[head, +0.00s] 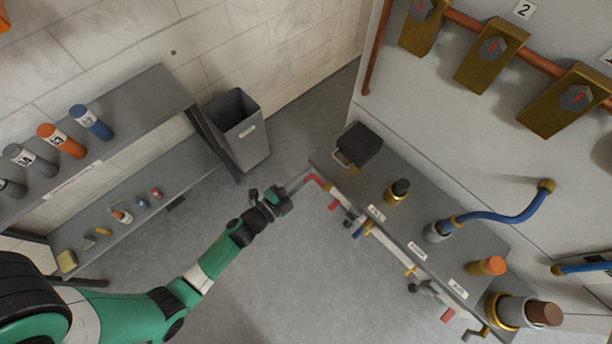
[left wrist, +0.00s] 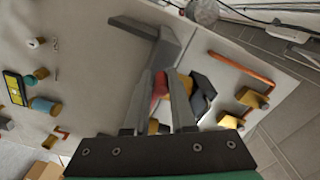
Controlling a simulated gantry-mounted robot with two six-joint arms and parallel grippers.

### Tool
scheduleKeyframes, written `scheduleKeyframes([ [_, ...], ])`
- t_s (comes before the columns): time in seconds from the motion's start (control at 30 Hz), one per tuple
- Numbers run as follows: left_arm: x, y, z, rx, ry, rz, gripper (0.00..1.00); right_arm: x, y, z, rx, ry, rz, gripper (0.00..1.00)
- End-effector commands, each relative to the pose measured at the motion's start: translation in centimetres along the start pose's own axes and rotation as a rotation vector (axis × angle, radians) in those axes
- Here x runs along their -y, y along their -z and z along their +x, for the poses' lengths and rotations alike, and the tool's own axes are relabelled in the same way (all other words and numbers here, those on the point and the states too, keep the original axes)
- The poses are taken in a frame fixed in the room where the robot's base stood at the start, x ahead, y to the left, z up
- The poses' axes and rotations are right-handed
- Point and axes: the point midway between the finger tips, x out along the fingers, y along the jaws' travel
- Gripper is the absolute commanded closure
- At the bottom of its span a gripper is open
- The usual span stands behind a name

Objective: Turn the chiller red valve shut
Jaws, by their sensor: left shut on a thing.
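A red valve handle (head: 318,180) sits at the far left end of the white pipe (head: 385,241) along the bench front in the head view. My left gripper (head: 304,184) reaches it from the left with its fingers closed around the handle. In the left wrist view, the red handle (left wrist: 160,86) shows between the two fingers (left wrist: 163,92), partly hidden by them. I cannot read a chiller label on it, and its exact turn angle is unclear. My right gripper is not in view.
A grey bench (head: 405,215) carries a black box (head: 358,145) and capped fittings. A grey bin (head: 237,128) and shelf (head: 130,110) stand at left. The floor between is clear.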

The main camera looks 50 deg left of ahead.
Motion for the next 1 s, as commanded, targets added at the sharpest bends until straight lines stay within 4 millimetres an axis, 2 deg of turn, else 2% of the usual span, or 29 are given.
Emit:
scheduleKeyframes([
  [0.37,-0.8,-0.3,0.1,-0.005,0.004,-0.16,1.0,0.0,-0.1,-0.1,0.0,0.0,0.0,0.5],
  [1.0,-4.5,-0.3,0.1,-0.008,0.005,-0.749,1.0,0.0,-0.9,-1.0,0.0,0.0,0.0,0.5],
])
